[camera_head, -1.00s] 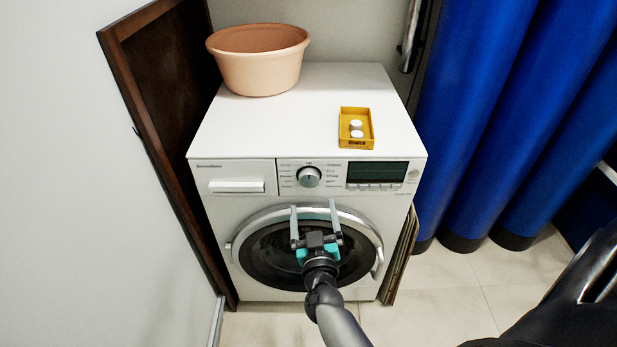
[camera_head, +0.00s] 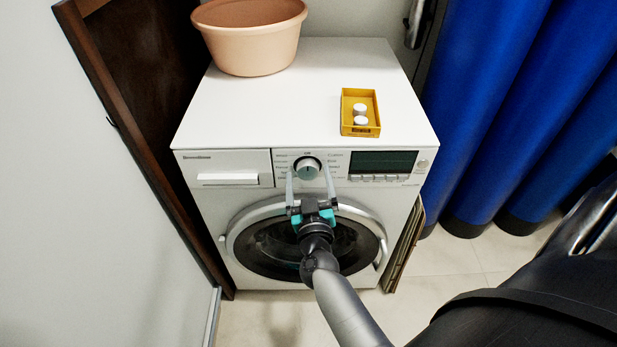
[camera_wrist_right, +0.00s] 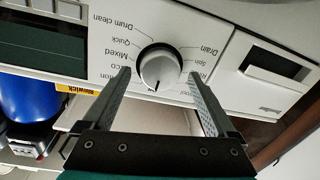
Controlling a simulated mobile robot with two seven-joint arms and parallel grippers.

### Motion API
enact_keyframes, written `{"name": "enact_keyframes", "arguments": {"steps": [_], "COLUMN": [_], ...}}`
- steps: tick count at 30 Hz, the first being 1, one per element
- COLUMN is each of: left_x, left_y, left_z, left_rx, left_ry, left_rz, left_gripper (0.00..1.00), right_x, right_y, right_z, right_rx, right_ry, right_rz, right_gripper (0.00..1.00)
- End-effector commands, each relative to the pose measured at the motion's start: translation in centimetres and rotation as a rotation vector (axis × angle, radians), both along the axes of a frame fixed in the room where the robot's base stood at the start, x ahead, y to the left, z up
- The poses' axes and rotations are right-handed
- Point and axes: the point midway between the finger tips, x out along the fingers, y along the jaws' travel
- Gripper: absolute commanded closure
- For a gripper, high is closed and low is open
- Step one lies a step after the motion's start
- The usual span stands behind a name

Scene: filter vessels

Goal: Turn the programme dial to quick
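The programme dial (camera_head: 307,168), a round silver knob, is on the washing machine's front panel (camera_head: 225,170). In the right wrist view the dial (camera_wrist_right: 160,68) appears upside down, with "Quick" printed at its upper left and "Mixed" below that. Its pointer line seems to face down in that picture, away from "Quick". My right gripper (camera_head: 309,170) is open in front of the panel. Its fingertips (camera_wrist_right: 159,73) appear on either side of the dial with gaps, not gripping it. I cannot tell how far they are from the panel. My left gripper is not in view.
The drawer (camera_head: 228,179) is left of the dial, the display (camera_head: 383,162) right. The round door (camera_head: 262,250) is below. Blue columns (camera_head: 490,110) stand at right.

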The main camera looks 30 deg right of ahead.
Motion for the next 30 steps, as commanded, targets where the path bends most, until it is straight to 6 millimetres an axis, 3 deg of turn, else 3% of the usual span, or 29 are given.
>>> {"name": "enact_keyframes", "arguments": {"steps": [2, 21, 30], "left_x": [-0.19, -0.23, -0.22], "left_y": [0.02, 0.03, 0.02], "left_z": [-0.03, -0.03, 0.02], "left_rx": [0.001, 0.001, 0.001], "left_ry": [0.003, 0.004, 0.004], "left_rz": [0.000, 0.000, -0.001], "left_gripper": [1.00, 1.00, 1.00], "right_x": [-0.01, 0.01, 0.02], "right_y": [0.01, -0.02, -0.03], "right_z": [-0.01, 0.00, 0.00], "right_rx": [0.000, 0.000, 0.027], "right_ry": [0.000, 0.000, -0.017], "right_rz": [0.000, 0.000, 0.000], "right_gripper": [0.18, 0.90, 0.92]}}
